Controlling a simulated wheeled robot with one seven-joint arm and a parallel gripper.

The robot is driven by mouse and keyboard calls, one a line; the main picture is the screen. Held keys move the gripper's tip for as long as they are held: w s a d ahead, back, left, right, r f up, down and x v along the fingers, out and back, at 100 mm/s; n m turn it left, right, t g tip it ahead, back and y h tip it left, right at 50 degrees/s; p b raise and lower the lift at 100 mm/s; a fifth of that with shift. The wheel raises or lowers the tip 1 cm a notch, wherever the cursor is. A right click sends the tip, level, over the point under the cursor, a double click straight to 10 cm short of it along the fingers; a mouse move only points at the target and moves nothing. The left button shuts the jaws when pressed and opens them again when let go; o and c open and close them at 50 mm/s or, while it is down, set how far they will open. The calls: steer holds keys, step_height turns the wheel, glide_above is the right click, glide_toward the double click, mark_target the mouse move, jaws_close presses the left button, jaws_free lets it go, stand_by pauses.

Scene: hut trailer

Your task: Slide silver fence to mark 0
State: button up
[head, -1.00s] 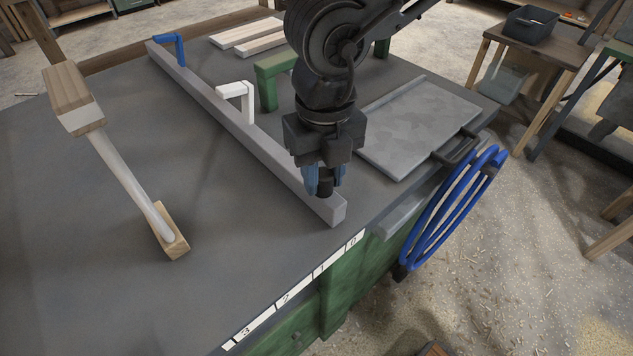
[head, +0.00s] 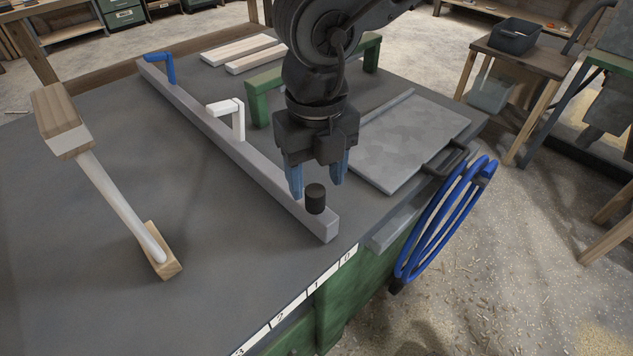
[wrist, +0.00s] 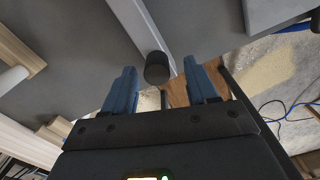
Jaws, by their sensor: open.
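The silver fence (head: 232,144) is a long grey bar lying across the dark table top. A black knob (head: 315,199) stands upright near its front end. The fence's front end points close to the mark 0 (head: 347,254) on the white scale strip along the table's front edge. My gripper (head: 317,187) is open and empty, with its blue fingers above and behind the knob. In the wrist view the knob (wrist: 157,67) shows beyond and between the open fingertips, with no visible contact. The fence (wrist: 138,25) also shows there.
A white handle (head: 230,113) and a blue handle (head: 162,64) are by the fence. A green bracket (head: 263,92) and grey plate (head: 410,140) are right of the fence. A blue hose coil (head: 445,225) hangs at the edge.

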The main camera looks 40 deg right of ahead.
steer(key=shift+r, duration=2.6)
